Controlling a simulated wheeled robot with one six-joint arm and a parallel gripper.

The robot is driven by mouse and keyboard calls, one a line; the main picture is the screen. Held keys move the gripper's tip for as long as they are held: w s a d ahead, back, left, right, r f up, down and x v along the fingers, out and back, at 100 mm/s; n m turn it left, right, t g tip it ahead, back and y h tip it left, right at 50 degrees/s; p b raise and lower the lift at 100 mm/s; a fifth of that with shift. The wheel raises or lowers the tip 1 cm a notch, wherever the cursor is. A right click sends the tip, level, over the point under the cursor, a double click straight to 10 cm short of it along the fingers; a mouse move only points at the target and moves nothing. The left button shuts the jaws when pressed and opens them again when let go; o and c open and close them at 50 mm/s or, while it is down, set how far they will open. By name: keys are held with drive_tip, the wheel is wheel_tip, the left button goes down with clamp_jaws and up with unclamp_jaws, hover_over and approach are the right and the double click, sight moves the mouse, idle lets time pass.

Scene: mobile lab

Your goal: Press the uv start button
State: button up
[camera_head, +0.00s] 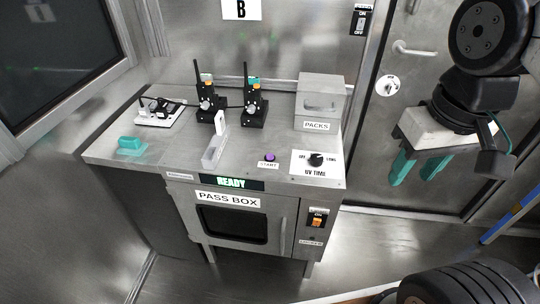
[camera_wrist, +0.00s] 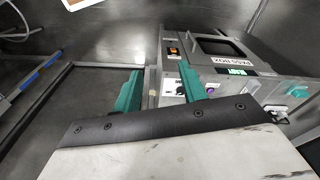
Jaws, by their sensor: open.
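The UV start button is a small purple knob (camera_head: 269,157) labelled START on the worktop, left of the UV TIME dial (camera_head: 316,159). Below it, the front edge carries a green READY display (camera_head: 231,183) above the PASS BOX (camera_head: 227,199). My gripper (camera_head: 402,170) hangs to the right of the bench, in front of the door, with its teal fingers apart and empty. In the wrist view my gripper (camera_wrist: 163,88) has its fingers spread, and the bench shows tilted beyond, with the READY display (camera_wrist: 236,72) visible. Nothing touches the button.
Two black radios (camera_head: 254,105), a clear holder (camera_head: 215,150), a teal item (camera_head: 130,143) and a PACKS box (camera_head: 319,100) stand on the worktop. An orange switch (camera_head: 317,220) is on the front panel. The worktop around the button is clear.

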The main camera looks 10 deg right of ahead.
clamp_jaws()
idle(1.4)
